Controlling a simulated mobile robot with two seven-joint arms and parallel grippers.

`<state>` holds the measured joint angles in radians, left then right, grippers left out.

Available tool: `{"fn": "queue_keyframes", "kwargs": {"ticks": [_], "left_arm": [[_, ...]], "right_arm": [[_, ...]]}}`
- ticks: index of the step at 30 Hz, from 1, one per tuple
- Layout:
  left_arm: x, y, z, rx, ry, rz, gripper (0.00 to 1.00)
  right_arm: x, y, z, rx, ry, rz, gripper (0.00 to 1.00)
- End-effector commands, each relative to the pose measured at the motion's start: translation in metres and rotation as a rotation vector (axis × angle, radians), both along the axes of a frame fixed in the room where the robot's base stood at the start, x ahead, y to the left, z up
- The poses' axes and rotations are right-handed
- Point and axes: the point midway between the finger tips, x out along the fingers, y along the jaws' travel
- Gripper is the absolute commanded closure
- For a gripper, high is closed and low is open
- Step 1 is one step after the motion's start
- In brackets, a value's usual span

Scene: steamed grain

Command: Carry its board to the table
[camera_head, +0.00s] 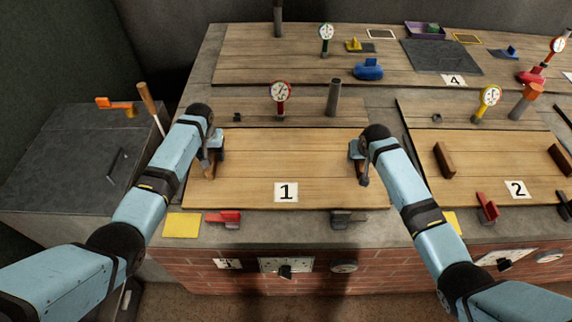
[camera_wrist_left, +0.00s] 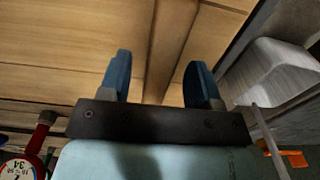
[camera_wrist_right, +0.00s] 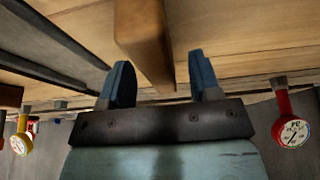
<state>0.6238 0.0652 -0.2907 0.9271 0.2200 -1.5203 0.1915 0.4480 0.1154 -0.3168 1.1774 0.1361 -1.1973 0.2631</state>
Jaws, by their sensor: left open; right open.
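The board marked 1 (camera_head: 250,160) is a pale planked wooden panel lying flat on the stone bench. My left gripper (camera_head: 213,158) is over its left end, and my right gripper (camera_head: 359,158) is over its right end. In the left wrist view a brown wooden bar handle (camera_wrist_left: 172,40) runs between the open fingers of my left gripper (camera_wrist_left: 160,65). In the right wrist view a similar bar handle (camera_wrist_right: 145,40) reaches between the open fingers of my right gripper (camera_wrist_right: 160,70). Neither gripper is closed on its handle. In the head view the arms partly hide both handles.
Board 2 (camera_head: 480,165) with two bar handles lies to the right, and board 4 (camera_head: 300,62) lies behind. Dial gauges (camera_head: 281,92) and a grey post (camera_head: 334,97) stand behind board 1. A red clamp (camera_head: 223,217) and grey clamp (camera_head: 347,218) sit along the front edge.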

Motion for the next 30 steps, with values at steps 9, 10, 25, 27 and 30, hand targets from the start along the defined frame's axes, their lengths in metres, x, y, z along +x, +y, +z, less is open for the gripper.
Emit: {"fn": "queue_keyframes", "kwargs": {"ticks": [9,10,25,27,30], "left_arm": [[0.0000,-0.0003,-0.0090,0.000,-0.001,-0.001,0.43],[0.0000,-0.0003,-0.0090,0.000,-0.001,-0.001,0.43],[-0.0001,-0.0002,-0.0088,0.000,0.000,0.000,1.00],[-0.0001,-0.0002,-0.0088,0.000,0.000,0.000,1.00],[-0.0001,-0.0002,-0.0088,0.000,0.000,0.000,1.00]], "right_arm": [[0.0030,0.0001,-0.0090,0.000,0.001,0.000,0.43],[0.0030,0.0001,-0.0089,0.000,0.000,0.000,0.43],[0.0030,0.0000,-0.0086,0.000,0.000,0.000,1.00],[0.0030,0.0000,-0.0086,0.000,0.000,0.000,1.00],[0.0030,0.0000,-0.0085,0.000,0.000,0.000,1.00]]}}
